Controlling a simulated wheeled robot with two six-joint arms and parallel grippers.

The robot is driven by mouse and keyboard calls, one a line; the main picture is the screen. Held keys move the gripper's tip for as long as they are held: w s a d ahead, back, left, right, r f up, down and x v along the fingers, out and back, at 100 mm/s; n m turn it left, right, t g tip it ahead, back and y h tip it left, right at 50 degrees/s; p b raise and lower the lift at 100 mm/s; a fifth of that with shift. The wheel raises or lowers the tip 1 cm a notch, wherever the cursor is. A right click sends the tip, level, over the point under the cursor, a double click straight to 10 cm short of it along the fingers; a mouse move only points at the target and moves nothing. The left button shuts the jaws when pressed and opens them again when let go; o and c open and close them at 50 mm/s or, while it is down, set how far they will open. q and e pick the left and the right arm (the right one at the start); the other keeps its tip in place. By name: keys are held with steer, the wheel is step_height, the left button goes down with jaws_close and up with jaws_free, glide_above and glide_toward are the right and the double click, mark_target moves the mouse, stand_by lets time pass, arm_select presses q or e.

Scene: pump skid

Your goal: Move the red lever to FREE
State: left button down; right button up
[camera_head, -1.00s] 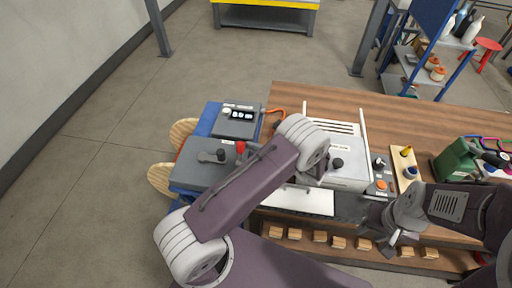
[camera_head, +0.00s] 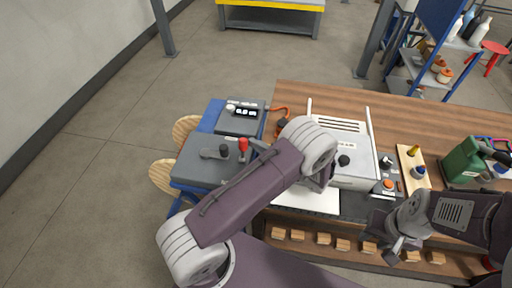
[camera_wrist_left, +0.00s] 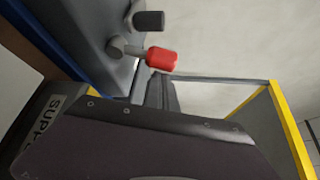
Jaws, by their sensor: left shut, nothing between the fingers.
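The red lever (camera_head: 243,145) stands on the grey box at the left end of the bench, right of a black-handled lever (camera_head: 214,153). In the left wrist view the red lever's handle (camera_wrist_left: 162,59) shows near the top middle, on a grey stem, with the black handle (camera_wrist_left: 149,20) above it. My left gripper (camera_head: 257,147) is just right of the red lever, partly behind my own arm. Its fingers (camera_wrist_left: 155,92) are shut and empty, just below the red handle; contact is unclear. My right gripper (camera_head: 396,244) hangs by the bench's front edge; its jaw gap is unclear. No FREE mark is readable.
A small box with a digital display (camera_head: 240,116) stands behind the lever box (camera_head: 196,172). A white-grey unit with rails (camera_head: 352,172) is right of my left arm. A green can (camera_head: 461,161) stands further right. Wooden blocks line the shelf below.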

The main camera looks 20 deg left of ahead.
mark_target(243, 144)
arm_select(q)
steer(key=s+n+b, duration=0.1)
steer(key=b, duration=0.1)
steer(key=s+n+y+b, duration=0.1)
steer(key=s+b, duration=0.1)
steer(key=shift+s+d+r+n+t+y, duration=0.1)
steer(key=shift+d+r+n+t+y, duration=0.1)
steer(key=shift+d+n+t+y, duration=0.15)
steer(key=shift+s+d+b, duration=0.15)
steer(key=shift+s+b, duration=0.25)
steer(key=shift+s, duration=0.1)
steer(key=shift+r, duration=0.4)
steer(key=d+r, duration=1)
steer(key=d, duration=0.1)
steer(key=shift+s+d+r, duration=0.15)
steer(key=shift+s+d, duration=0.1)
steer(key=shift+d, duration=0.1)
